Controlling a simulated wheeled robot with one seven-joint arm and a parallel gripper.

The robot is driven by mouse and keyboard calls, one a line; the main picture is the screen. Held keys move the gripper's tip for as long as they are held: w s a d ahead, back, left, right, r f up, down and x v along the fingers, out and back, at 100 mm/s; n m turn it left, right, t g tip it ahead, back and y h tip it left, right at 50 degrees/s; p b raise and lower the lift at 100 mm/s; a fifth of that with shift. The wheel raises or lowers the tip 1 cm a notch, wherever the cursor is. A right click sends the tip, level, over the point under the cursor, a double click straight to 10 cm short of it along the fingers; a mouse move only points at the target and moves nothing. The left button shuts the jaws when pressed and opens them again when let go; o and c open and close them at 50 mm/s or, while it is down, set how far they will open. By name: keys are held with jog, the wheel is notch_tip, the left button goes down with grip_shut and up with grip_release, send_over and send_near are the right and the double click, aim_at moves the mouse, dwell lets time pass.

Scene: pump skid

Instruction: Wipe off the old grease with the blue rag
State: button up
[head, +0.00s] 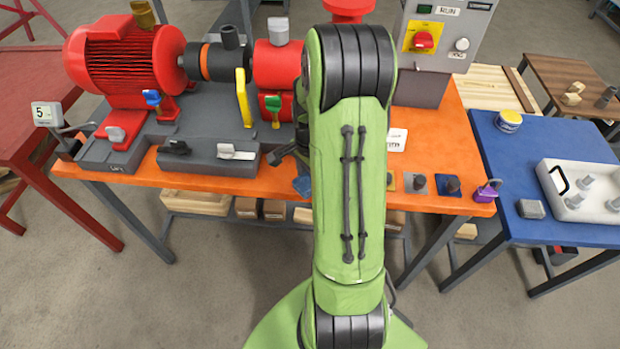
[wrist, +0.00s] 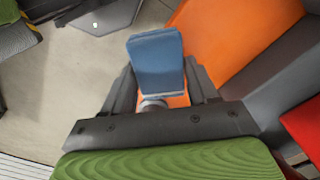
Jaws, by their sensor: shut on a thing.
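My gripper (wrist: 160,84) is shut on the blue rag (wrist: 156,50), a folded blue pad between its two dark fingers in the wrist view. In the head view a corner of the rag (head: 302,187) shows at the front edge of the orange bench, left of my green arm. Part of my dark gripper (head: 287,153) shows just above it; the rest is hidden behind the arm. A small pale grey round piece (wrist: 153,102) shows below the rag in the wrist view. I cannot make out any old grease in either view.
The orange bench (head: 430,150) carries a red motor (head: 120,62), a grey block with handles (head: 208,160), a control box (head: 440,40) and a purple padlock-like piece (head: 487,191).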

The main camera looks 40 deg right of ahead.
jog(key=shift+r+p, duration=1.95)
jog(key=shift+r, duration=0.75)
jog(key=shift+f, duration=0.1)
